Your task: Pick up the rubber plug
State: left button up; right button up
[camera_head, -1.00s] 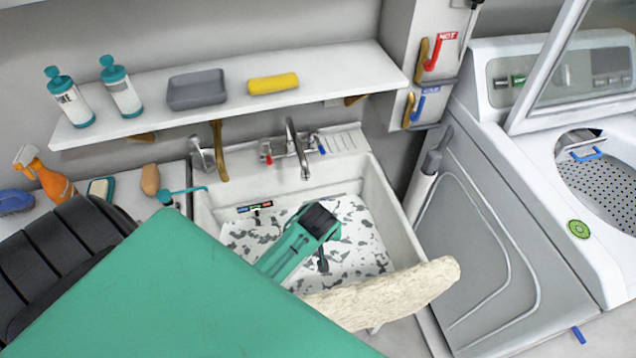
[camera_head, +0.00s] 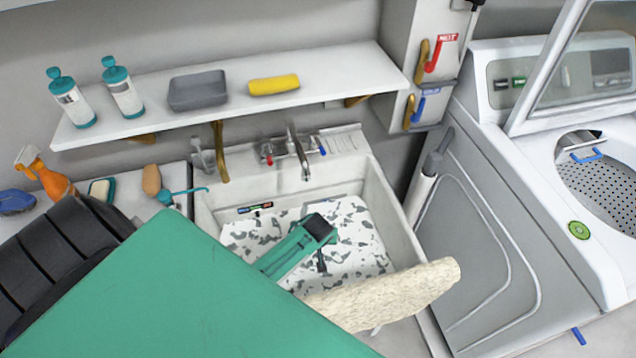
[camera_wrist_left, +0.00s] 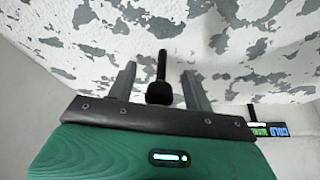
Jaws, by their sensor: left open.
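The rubber plug (camera_wrist_left: 160,93) is a small black piece with a thin stem, seen in the left wrist view between my left gripper's two grey fingers. My left gripper (camera_wrist_left: 158,72) is open, with a visible gap to the plug on each side. In the head view my left gripper (camera_head: 319,230) is over the sink (camera_head: 384,212), and a small dark shape shows just below it against the mottled white sink bottom. I cannot tell there whether that is the plug or a fingertip. My right gripper is not in view.
The tap (camera_head: 297,150) stands at the sink's back edge. A pale rough-textured bar (camera_head: 390,293) lies across the sink's front. A shelf (camera_head: 220,106) with bottles, a grey tray (camera_head: 198,90) and a yellow roll (camera_head: 273,85) is above. A washing machine (camera_head: 520,210) stands to the right.

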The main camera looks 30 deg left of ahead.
pick_arm(q)
jog(key=shift+w+a+f, duration=0.15)
jog(key=shift+f, duration=0.35)
grip_shut()
